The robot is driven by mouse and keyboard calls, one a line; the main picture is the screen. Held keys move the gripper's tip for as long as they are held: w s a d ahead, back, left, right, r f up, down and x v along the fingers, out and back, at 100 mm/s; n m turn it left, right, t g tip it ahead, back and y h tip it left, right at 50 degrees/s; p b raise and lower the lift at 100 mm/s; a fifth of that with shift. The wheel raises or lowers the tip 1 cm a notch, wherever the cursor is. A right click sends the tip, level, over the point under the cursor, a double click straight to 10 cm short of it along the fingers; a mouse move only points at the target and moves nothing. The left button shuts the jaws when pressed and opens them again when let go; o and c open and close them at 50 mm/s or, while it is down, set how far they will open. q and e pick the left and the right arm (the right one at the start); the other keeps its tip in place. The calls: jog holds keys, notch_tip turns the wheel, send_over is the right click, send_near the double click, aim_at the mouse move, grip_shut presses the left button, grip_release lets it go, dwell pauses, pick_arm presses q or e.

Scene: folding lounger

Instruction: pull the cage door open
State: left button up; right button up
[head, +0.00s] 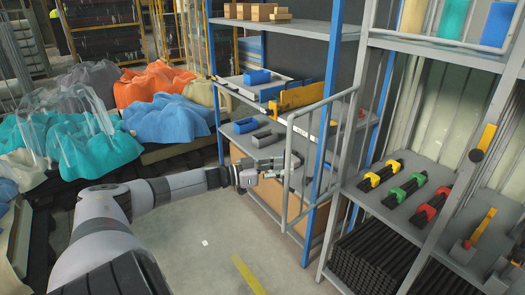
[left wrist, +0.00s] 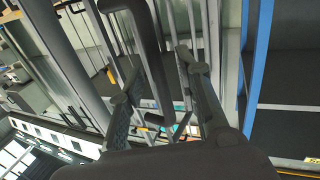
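The cage door (head: 301,200) is a grey barred metal frame standing ajar in front of the shelving, with a rounded top rail. My left gripper (head: 284,168) is at the door's left upright, about mid-height. In the left wrist view, a dark upright bar of the door (left wrist: 152,55) runs between the two fingers of my left gripper (left wrist: 160,83). The fingers are spread, and a gap shows between the bar and the right finger. Whether the left finger touches the bar I cannot tell. My right gripper is in neither view.
A blue-posted shelf (head: 334,60) with boxes and tools stands behind the door. A grey rack (head: 425,205) with yellow, green and red clamps is at the right. Coloured cloth heaps (head: 165,105) lie at the left. Floor (head: 205,262) in front is mostly clear.

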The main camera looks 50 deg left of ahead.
pick_arm(q)
jog(key=v, duration=1.1)
dwell(0.7)
